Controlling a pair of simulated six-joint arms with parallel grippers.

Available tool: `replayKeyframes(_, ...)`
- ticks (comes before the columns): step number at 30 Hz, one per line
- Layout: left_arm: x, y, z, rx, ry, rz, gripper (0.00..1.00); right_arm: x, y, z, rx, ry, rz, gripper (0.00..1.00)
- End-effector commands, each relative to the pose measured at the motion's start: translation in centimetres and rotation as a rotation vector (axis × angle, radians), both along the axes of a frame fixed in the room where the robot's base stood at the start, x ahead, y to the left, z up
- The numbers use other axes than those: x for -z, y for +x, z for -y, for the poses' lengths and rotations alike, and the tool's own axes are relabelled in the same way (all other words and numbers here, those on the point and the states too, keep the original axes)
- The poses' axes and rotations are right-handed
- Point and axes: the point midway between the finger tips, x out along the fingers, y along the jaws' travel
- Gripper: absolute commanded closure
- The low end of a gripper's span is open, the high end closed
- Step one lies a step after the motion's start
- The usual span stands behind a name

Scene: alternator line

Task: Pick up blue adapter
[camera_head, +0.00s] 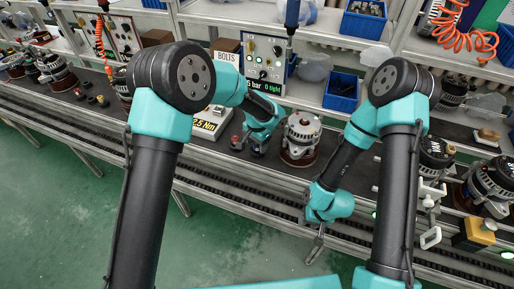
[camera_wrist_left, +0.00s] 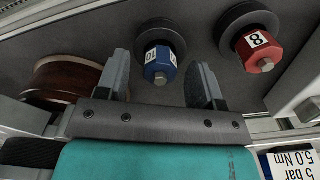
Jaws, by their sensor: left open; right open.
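The blue adapter (camera_wrist_left: 161,66) is a blue hex piece marked 10 with a metal tip, beside a dark round disc, in the left wrist view. My left gripper (camera_wrist_left: 164,82) is open, with one finger on each side of the blue adapter; I cannot tell whether they touch it. In the head view my left gripper (camera_head: 257,147) is low over the bench, mostly hidden by its own arm. My right gripper (camera_head: 316,245) is open and empty in front of the bench edge, small in view.
A red adapter (camera_wrist_left: 259,54) marked 8 sits right of the blue one. A brown-red cylinder (camera_wrist_left: 62,82) lies close to the left finger. An alternator (camera_head: 301,136) stands right of my left gripper on the bench. A control panel (camera_head: 262,62) stands behind.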

Motion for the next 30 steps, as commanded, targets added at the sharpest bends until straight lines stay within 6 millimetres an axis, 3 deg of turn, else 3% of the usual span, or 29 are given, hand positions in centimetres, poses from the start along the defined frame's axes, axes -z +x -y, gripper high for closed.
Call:
replayKeyframes(16,0.52,0.00,0.00,0.000,-0.001,0.001,0.39,0.00,0.00,0.00,0.000,0.000,0.000,0.57)
replayKeyframes(30,0.51,0.00,0.00,0.000,-0.001,0.001,0.83,0.00,0.00,0.00,0.000,0.000,0.000,0.57)
